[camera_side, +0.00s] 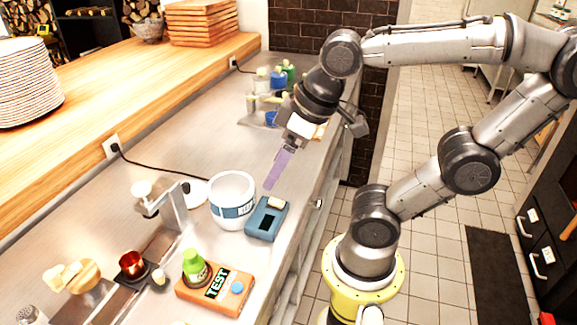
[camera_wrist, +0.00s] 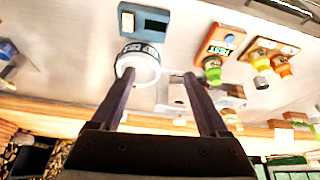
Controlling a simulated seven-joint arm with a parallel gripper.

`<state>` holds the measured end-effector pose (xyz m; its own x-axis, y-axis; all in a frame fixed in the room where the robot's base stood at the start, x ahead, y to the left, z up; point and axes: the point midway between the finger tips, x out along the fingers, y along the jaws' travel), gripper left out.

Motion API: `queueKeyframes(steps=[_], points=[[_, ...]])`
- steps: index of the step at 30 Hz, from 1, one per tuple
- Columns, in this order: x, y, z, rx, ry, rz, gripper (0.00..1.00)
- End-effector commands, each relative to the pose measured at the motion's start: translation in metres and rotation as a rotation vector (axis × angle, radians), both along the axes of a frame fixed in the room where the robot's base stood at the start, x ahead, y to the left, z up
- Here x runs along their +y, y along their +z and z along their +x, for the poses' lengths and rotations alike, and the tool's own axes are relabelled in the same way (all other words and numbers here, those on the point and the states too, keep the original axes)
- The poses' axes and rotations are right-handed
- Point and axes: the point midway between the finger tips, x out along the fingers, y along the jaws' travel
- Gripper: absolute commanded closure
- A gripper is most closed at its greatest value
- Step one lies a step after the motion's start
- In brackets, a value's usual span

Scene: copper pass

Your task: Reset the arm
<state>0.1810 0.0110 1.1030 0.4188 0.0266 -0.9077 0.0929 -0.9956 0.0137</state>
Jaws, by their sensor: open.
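My gripper (camera_side: 278,167) hangs above the steel counter (camera_side: 165,168), close to its front edge. Its purple fingers point down and toward the viewer in the side view. In the wrist view the two fingers of my gripper (camera_wrist: 158,78) stand well apart with nothing gripped between them. A white pot with a blue band (camera_side: 232,200) is below and left of the fingertips. It shows beyond the left finger in the wrist view (camera_wrist: 139,62). A blue-grey device (camera_side: 266,218) stands beside the pot.
Bottles (camera_side: 279,78) stand behind my gripper. A plate stack (camera_side: 28,82) is on the wooden shelf.

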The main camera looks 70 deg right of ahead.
Motion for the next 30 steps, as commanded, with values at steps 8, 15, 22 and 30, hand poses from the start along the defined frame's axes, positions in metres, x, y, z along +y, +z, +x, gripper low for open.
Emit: queueKeyframes(steps=[8,15,22,30], points=[[-0.0121,-0.0118,-0.0177,-0.061,-0.097,0.017,0.22],[-0.0116,-0.0115,-0.0173,-0.059,-0.094,0.016,0.22],[-0.0115,-0.0114,-0.0173,-0.058,-0.093,0.017,0.22],[-0.0115,-0.0113,-0.0172,-0.058,-0.092,0.016,0.22]])
